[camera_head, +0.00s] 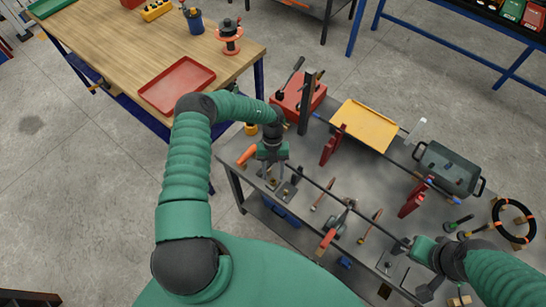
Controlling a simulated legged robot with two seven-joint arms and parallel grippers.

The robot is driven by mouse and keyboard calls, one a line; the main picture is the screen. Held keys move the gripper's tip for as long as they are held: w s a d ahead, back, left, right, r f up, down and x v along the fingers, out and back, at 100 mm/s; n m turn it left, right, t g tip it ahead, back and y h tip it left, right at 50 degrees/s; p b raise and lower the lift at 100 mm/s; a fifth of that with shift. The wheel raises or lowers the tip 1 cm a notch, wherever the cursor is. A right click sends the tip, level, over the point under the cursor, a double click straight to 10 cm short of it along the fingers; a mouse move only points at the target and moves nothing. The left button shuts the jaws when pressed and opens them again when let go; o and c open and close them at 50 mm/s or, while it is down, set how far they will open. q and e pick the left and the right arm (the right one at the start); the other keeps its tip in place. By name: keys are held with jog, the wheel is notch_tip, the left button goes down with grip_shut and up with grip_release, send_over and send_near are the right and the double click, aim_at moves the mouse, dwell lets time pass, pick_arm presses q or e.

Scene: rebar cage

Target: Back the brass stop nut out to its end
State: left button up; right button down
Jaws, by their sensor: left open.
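My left gripper (272,171) points down at the left end of the grey workbench, its fingers apart. A small brass-coloured piece (272,183) shows just below its fingertips. It may be the stop nut, but it is too small to tell, and I cannot tell whether the fingers touch it. A thin dark rod (322,188) runs from near the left gripper across the bench toward my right gripper (408,246). The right gripper is at the rod's right end. Its fingers are too small and dark to show whether they are closed on the rod.
Red clamp-like blocks (332,145) and (413,199) stand behind the rod. A yellow tray (365,126), a dark handled tray (448,168), a red toolbox (298,98) and a black ring (514,221) are on the bench. Hand tools lie near the rod. A wooden table (130,50) stands at upper left.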

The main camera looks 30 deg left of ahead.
pick_arm(q)
jog(key=b+v, duration=0.3)
jog(key=v, duration=1.1)
jog(key=shift+w+a+r, duration=0.15)
jog(key=shift+w+r, duration=0.1)
jog(key=shift+w, duration=0.05)
jog(key=shift+s+f, duration=0.1)
